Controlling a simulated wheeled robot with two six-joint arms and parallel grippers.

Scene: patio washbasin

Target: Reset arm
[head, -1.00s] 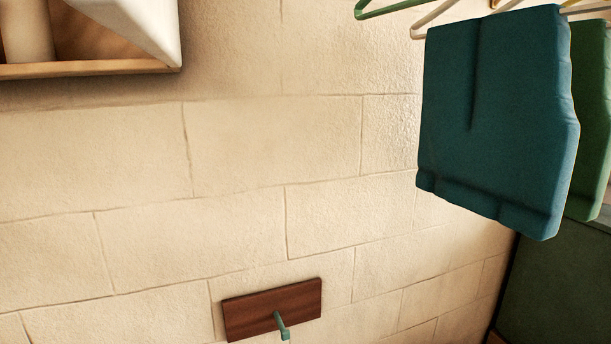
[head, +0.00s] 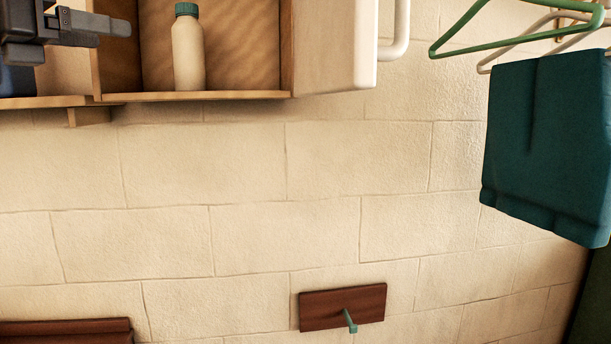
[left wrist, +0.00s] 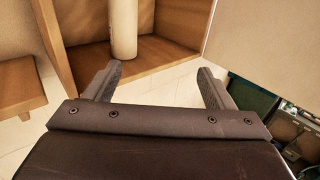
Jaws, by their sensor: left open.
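My left gripper (head: 95,30) shows at the top left of the head view, in front of the open wooden cabinet (head: 200,96). In the left wrist view its two fingers (left wrist: 158,90) are spread apart with nothing between them. A pale bottle with a green cap (head: 188,55) stands upright in the cabinet, to the right of the gripper and apart from it. Its lower part also shows in the left wrist view (left wrist: 123,30), beyond the fingers. My right gripper is in neither view.
The cabinet's white door (head: 335,45) stands open on the right side. Teal cloth (head: 545,145) and hangers (head: 500,30) hang at the right. A wooden plaque with a hook (head: 342,307) is on the block wall below. The wall between is clear.

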